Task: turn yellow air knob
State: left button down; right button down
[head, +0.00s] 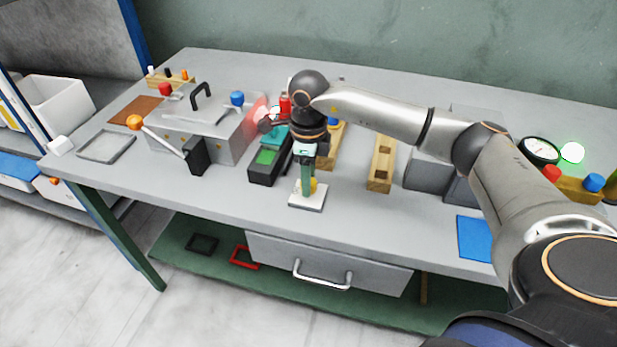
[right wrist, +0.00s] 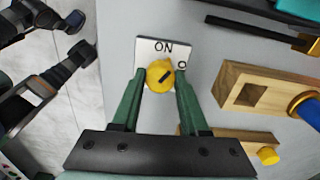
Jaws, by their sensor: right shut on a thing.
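In the head view the plate (head: 296,196) lies near the table's front edge, the knob (head: 313,186) shows partly behind my right gripper (head: 304,186), which points down. My left gripper is not in the head view.
A grey press (head: 205,120) with an orange-tipped lever stands to the left. A dark box with a green pad (head: 266,157) is close beside the gripper. Wooden blocks (head: 381,165) stand to the right. A drawer (head: 330,265) hangs under the table.

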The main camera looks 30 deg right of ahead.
jog(key=m, duration=0.6)
jog(key=shift+r, duration=0.1)
jog(key=m+p, duration=0.1)
jog(key=m, duration=0.4)
jog(key=shift+m, duration=0.4)
jog(key=shift+c, duration=2.1)
grip_release()
notch_tip(320, 180, up, 12)
jog(key=shift+r, duration=0.2)
